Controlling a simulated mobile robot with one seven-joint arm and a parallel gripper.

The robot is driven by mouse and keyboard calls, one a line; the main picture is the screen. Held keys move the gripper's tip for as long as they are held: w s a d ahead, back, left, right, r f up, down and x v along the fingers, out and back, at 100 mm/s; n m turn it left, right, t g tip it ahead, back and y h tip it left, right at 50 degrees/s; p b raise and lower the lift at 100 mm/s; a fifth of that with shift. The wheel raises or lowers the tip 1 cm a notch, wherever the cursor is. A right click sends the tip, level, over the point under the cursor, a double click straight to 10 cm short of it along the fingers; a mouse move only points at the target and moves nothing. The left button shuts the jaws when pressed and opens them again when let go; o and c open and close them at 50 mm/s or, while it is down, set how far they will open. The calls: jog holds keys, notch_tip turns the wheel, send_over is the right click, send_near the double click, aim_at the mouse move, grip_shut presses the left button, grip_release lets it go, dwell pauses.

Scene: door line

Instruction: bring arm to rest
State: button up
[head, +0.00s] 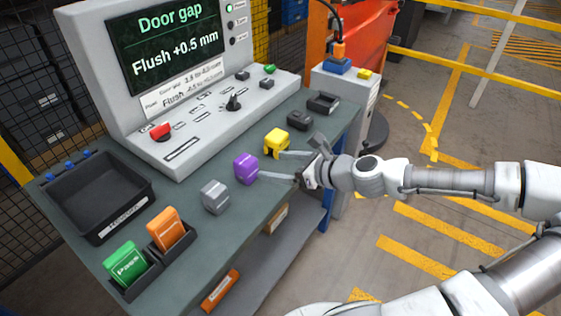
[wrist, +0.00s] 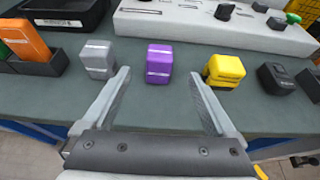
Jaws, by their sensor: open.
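My gripper (head: 277,164) is open and empty, held over the right front edge of the grey-green bench (head: 190,233). In the wrist view its two fingers (wrist: 160,102) are spread wide, with bare bench top between them. A purple block (wrist: 159,63) stands beyond the gap, apart from both fingers; it also shows in the head view (head: 246,168). A grey block (head: 215,197) stands left of it and a yellow block (head: 276,143) right of it. My arm reaches in from the right of the head view.
A control console (head: 200,119) with a screen reading "Door gap, Flush +0.5 mm" stands along the back. A black tray (head: 96,196), green tag (head: 126,262) and orange tag (head: 166,229) are at the left. Open floor lies right.

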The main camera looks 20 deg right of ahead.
jog(key=shift+s+d+r, duration=0.15)
jog(key=shift+s, duration=0.1)
dwell(0.4)
